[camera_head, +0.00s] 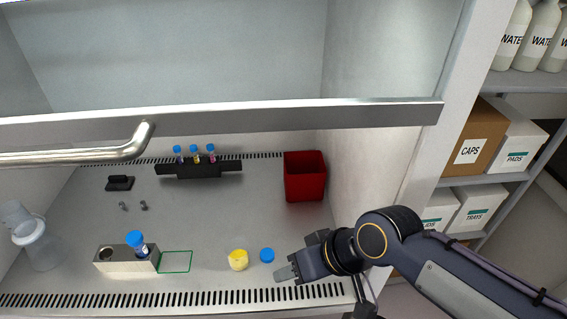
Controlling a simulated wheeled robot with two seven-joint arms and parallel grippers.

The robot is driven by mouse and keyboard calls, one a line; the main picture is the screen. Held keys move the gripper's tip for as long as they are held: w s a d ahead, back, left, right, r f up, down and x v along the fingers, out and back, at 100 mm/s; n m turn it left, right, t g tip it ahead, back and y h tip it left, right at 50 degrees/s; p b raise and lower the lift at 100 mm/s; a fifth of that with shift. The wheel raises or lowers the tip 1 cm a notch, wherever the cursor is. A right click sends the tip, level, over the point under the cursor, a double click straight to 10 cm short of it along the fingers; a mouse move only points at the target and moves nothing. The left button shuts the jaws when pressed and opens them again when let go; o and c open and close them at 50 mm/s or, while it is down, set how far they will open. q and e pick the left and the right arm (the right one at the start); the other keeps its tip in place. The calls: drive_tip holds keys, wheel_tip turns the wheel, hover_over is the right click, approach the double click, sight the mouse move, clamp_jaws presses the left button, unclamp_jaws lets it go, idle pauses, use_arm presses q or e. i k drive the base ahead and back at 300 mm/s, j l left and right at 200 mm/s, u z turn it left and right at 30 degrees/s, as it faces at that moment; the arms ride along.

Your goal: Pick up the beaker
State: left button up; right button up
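A clear, translucent vessel (38,246) stands at the far left of the cabinet floor; its upper part tilts to the left. A small round container with yellow contents (238,260) sits near the front middle, with a blue cap (267,255) just right of it. I cannot tell for sure which of the two vessels is the beaker. My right gripper (284,273) is low at the front right, just right of and below the blue cap, apart from the yellow container. Its finger gap does not show clearly. My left gripper is not in view.
A metal block (126,262) holds a blue-capped tube (137,243), beside a green outlined square (175,262). A black rack (198,171) with blue-capped tubes and a red bin (305,178) stand behind. A raised sash (240,118) crosses above. The middle floor is clear.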

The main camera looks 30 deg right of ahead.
sight(236, 249)
drive_tip(key=j, duration=0.15)
drive_tip(key=i+j+z, duration=0.15)
drive_tip(key=j+z, duration=0.3)
drive_tip(key=i+j+z, duration=0.1)
drive_tip(key=j+z, duration=0.4)
drive_tip(key=l+z, duration=0.1)
drive_tip(key=z, duration=1.05)
